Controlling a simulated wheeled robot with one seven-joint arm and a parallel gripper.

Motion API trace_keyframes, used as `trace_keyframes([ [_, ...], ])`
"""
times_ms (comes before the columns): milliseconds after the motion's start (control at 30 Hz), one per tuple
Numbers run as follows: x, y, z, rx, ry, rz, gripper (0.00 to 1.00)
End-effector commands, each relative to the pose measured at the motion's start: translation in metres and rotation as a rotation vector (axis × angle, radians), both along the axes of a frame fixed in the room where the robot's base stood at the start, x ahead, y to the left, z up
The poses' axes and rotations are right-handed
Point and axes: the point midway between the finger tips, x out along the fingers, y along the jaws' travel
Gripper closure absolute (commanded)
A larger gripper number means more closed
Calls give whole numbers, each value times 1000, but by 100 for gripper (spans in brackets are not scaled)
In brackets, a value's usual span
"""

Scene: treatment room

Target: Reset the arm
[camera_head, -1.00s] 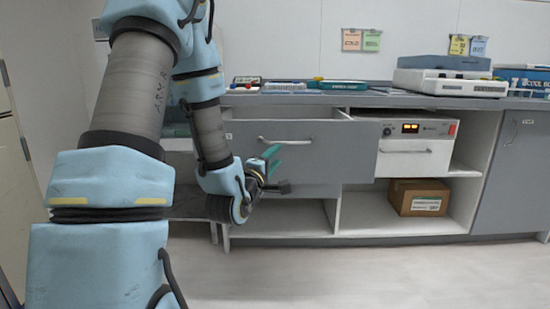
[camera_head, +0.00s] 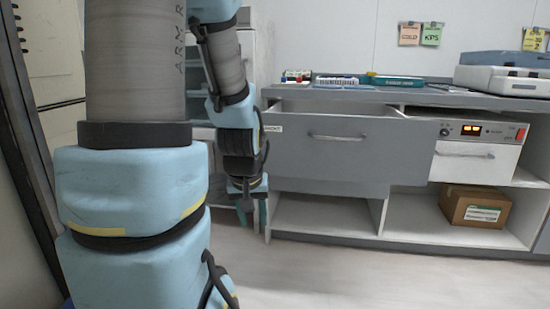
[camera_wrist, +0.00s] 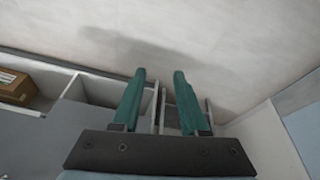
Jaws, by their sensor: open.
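My gripper (camera_head: 253,213) hangs pointing down at the left end of the counter in the head view, in front of the cabinet's left side. Its two green fingers (camera_wrist: 160,75) show in the wrist view, apart, with nothing between them. My blue and grey arm fills the left of the head view. It hides part of the shelving behind it.
A grey drawer (camera_head: 340,150) stands pulled out just right of my gripper. Open shelves below hold a cardboard box (camera_head: 475,207). A device with a lit display (camera_head: 471,130) sits under the counter (camera_head: 400,95). The floor (camera_head: 330,275) in front is clear.

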Motion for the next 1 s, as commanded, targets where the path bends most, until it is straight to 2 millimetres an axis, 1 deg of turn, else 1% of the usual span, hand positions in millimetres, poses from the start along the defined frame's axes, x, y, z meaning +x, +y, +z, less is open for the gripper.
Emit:
trace_keyframes([
  [33,-11,5,3,18,42,-25,56],
  [167,-44,16,8,51,169,-102,56],
  [200,-48,17,19,55,188,-115,56],
  [233,-47,17,28,55,185,-113,56],
  [467,-47,16,77,54,184,-111,56],
  [567,-47,16,105,54,183,-111,56],
  [700,-47,16,149,54,183,-111,56],
  [1000,-47,16,239,54,183,-110,56],
])
